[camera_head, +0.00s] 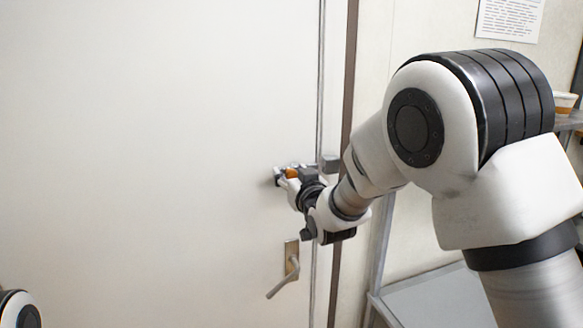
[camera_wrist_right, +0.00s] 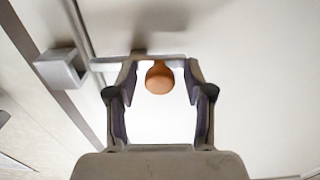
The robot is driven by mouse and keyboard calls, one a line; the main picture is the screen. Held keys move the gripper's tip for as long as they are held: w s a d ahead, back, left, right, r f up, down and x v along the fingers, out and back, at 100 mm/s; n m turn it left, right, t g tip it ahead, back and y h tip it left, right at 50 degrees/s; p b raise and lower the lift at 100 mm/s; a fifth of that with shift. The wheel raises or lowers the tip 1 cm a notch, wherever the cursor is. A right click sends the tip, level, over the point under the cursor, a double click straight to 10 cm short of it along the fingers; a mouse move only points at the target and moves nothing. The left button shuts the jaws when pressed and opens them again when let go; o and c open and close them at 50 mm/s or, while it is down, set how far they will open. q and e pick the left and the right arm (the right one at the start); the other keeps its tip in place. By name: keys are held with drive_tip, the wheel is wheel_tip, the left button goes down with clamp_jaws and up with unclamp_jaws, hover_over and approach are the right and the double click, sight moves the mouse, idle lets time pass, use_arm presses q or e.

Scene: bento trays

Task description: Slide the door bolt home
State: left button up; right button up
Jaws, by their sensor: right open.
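The door bolt has an orange-brown round knob (camera_head: 292,173), which also shows in the right wrist view (camera_wrist_right: 159,78). Its pale bar (camera_wrist_right: 108,65) lies across the white door, with its left end close to the grey keeper (camera_wrist_right: 62,69) in the wrist view. In the head view the keeper (camera_head: 331,163) sits right of the bolt. My right gripper (camera_head: 285,178) is open at the bolt. In the wrist view its fingers (camera_wrist_right: 160,70) stand either side of the knob, apart from it. My left gripper is out of view.
A lever handle (camera_head: 283,279) on a brass plate sits below the bolt, under my right gripper. The door edge and dark frame strip (camera_head: 348,90) run upright right of it. A grey surface (camera_head: 430,298) and a shelf (camera_head: 570,121) with a bowl stand at the right.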

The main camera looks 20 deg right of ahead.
clamp_jaws()
drive_tip(key=d+b, duration=0.1)
drive_tip(key=d, duration=0.3)
unclamp_jaws()
drive_tip(key=shift+a, duration=0.1)
